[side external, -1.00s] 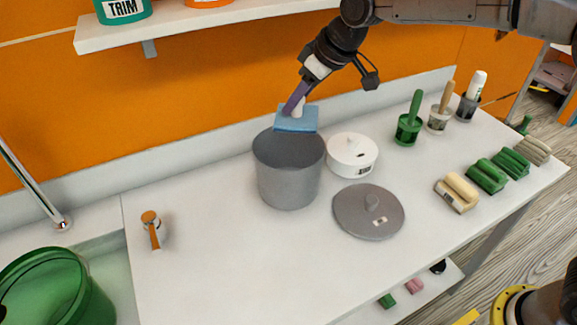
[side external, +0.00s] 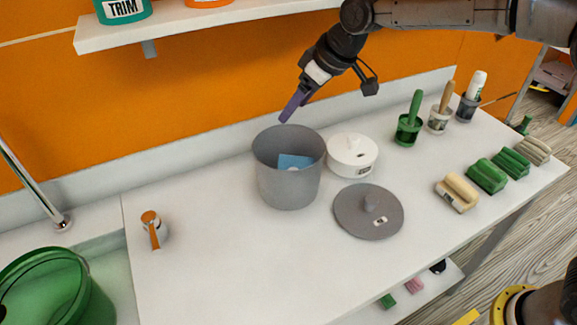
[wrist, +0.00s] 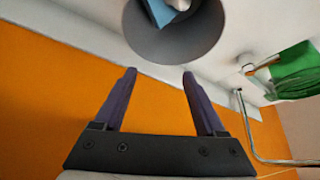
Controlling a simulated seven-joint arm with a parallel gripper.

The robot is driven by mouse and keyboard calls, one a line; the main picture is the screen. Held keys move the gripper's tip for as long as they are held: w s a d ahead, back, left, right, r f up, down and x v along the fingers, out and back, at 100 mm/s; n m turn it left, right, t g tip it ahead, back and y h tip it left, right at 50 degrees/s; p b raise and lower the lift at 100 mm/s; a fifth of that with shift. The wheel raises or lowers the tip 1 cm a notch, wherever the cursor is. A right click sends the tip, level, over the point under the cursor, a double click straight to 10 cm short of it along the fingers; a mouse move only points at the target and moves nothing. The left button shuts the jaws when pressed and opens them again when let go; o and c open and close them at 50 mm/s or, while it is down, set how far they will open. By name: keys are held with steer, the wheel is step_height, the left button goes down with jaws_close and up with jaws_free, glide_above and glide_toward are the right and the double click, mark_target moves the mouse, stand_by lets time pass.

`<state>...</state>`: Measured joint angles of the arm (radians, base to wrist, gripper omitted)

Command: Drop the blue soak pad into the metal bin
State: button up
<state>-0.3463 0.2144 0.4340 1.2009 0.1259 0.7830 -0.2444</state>
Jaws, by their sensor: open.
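The blue soak pad (side external: 294,161) is inside the grey metal bin (side external: 288,187), seen through its open top. My gripper (side external: 283,120) is above the bin's back rim, apart from the pad. In the wrist view my gripper (wrist: 158,75) has its two purple fingers spread with nothing between them. The lower part of the bin's inside is hidden by its front wall.
Several brushes and pads line the right side. A shelf (side external: 190,28) overhangs the back left. The table's front middle is clear.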

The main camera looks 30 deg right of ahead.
steer(key=v, duration=1.4)
steer(key=shift+w, duration=0.1)
steer(key=s+d+r+m+t, duration=0.1)
steer(key=s+d+r, duration=0.4)
steer(key=d+r, duration=0.15)
steer(key=s+d+f+m+h, duration=0.1)
steer(key=s+d+f+m, duration=0.1)
steer(key=s+d, duration=0.6)
steer(key=s+d+f+m+h, duration=0.2)
steer(key=s+d+f+m, duration=0.1)
steer(key=s+f, duration=1.3)
steer(key=shift+s+g, duration=0.3)
steer(key=shift+s, duration=0.5)
